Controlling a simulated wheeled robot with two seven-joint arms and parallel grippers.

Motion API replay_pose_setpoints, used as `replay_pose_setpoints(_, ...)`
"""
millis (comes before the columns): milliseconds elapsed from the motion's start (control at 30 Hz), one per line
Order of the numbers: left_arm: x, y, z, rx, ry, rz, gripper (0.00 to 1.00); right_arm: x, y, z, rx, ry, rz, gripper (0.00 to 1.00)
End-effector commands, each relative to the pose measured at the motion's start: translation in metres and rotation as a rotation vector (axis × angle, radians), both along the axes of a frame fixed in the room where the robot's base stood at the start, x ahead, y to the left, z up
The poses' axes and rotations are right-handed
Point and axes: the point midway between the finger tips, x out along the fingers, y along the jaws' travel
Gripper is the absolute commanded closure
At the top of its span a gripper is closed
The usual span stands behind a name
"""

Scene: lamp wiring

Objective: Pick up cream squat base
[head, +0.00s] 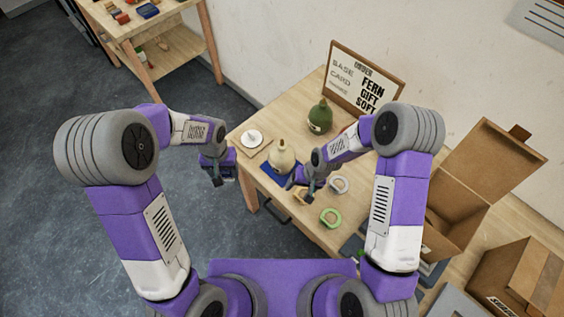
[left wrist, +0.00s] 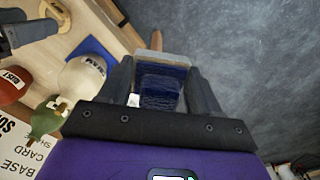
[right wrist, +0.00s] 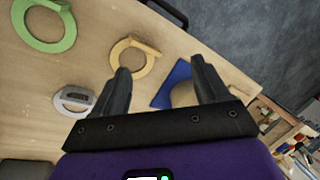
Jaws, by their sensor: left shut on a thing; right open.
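The cream squat base (head: 283,158) stands upright on a blue mat (head: 268,173) on the wooden table. It also shows in the left wrist view (left wrist: 82,82), with a dark-lettered label. My left gripper (head: 217,177) is off the table's left edge, shut on a dark blue box-like thing (left wrist: 160,88) with a pale rim, away from the base. My right gripper (head: 308,192) is open, over the table to the right of the base. In the right wrist view the blue mat (right wrist: 168,88) shows partly, and a finger hides some of a tan rounded shape on it.
A green base (head: 320,118) stands behind, before an order sign (head: 362,80). A red base (left wrist: 14,84) shows in the left wrist view. A green ring (head: 330,217), a grey ring (head: 339,184) and a yellow ring (right wrist: 135,62) lie near my right gripper. An open carton (head: 465,205) is at right.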

Motion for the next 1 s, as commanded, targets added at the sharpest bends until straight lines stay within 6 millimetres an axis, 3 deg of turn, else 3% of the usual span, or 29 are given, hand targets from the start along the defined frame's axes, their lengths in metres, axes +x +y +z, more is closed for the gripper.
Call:
replay_pose_setpoints(33,0.0,0.0,-0.01,0.0,0.0,0.0,0.61,0.024,0.009,0.009,-0.024,-0.024,0.026,0.25)
replay_pose_setpoints(100,0.0,0.0,-0.017,0.0,0.0,0.0,0.61,0.049,0.019,0.029,-0.063,-0.039,0.049,0.25)
replay_pose_setpoints(233,0.0,0.0,-0.029,0.0,0.0,0.0,0.61,0.086,0.037,0.074,-0.145,-0.073,0.072,0.25)
replay_pose_setpoints(400,0.0,0.0,-0.041,0.0,0.0,0.0,0.61,0.113,0.054,0.131,-0.233,-0.116,0.064,0.25)
replay_pose_setpoints(567,0.0,0.0,-0.045,0.0,0.0,0.0,0.61,0.12,0.061,0.163,-0.278,-0.137,0.047,0.25)
replay_pose_setpoints(700,0.0,0.0,-0.044,0.0,0.0,0.0,0.61,0.123,0.062,0.161,-0.291,-0.138,0.041,0.25)
replay_pose_setpoints(1000,0.0,0.0,-0.039,0.0,0.0,0.0,0.61,0.13,0.062,0.112,-0.291,-0.137,0.041,0.25)
